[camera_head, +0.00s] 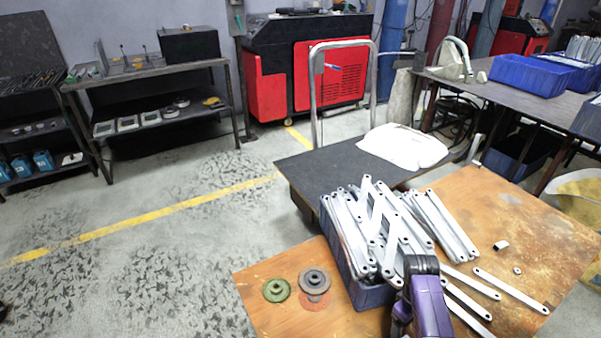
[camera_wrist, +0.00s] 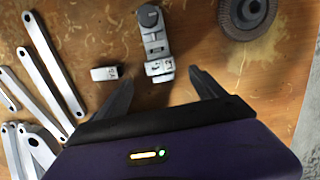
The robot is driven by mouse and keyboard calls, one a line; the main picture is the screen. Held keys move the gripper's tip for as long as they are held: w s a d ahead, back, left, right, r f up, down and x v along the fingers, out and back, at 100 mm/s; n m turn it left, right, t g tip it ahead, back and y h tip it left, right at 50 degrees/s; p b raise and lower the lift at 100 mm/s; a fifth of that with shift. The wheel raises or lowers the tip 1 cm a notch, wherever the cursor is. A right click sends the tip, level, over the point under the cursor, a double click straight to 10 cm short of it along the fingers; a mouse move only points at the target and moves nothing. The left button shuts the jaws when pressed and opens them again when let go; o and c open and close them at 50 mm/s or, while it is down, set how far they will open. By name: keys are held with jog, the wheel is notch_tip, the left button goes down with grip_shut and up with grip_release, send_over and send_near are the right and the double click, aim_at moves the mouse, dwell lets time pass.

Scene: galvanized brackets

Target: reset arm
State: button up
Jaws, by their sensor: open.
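My gripper (camera_wrist: 162,80) is open in the wrist view, its two dark fingers spread apart with nothing held between them. A grey metal piece (camera_wrist: 153,38) with a round knob end lies on the wooden table ahead of the fingertips. In the head view my purple and black arm reaches in from the bottom edge, in front of the blue bin (camera_head: 345,272) full of flat galvanized brackets (camera_head: 360,235). The fingertips cannot be made out there. Loose brackets (camera_head: 510,290) lie on the table right of the bin; brackets also show at left in the wrist view (camera_wrist: 55,65).
The wooden table (camera_head: 560,240) also bears a green disc (camera_head: 276,290), a grey disc (camera_head: 314,281) and small metal parts (camera_head: 501,245). A dark cart (camera_head: 310,165) with a white cloth (camera_head: 403,145) stands behind. The table's right side is mostly clear.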

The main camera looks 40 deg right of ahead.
jog(key=shift+a+f, duration=0.3)
jog(key=shift+a, duration=0.05)
jog(key=a+f+t+h, duration=0.1)
jog(key=a, duration=0.1)
jog(key=a+t+h, duration=0.1)
jog(key=a, duration=0.2)
jog(key=a+f, duration=0.1)
jog(key=a, duration=0.2)
jog(key=shift+w+f+n+t+h, duration=0.1)
jog(key=shift+f+n+t+h, duration=0.25)
jog(key=shift+n+t+h, duration=0.05)
jog(key=s+a+r+n+t, duration=0.1)
jog(key=s+a+r+t, duration=0.1)
jog(key=a+r+t, duration=0.5)
jog(key=s+a+r+t, duration=0.2)
jog(key=a+r, duration=0.8)
jog(key=s+a+r+t+y, duration=0.1)
jog(key=a+r+t, duration=0.1)
jog(key=r, duration=0.7)
jog(key=s+a+r+t+y, duration=0.1)
jog(key=s+a+r+t, duration=0.1)
jog(key=r, duration=0.8)
jog(key=a+t, duration=0.1)
jog(key=a, duration=0.1)
jog(key=shift+a, duration=0.3)
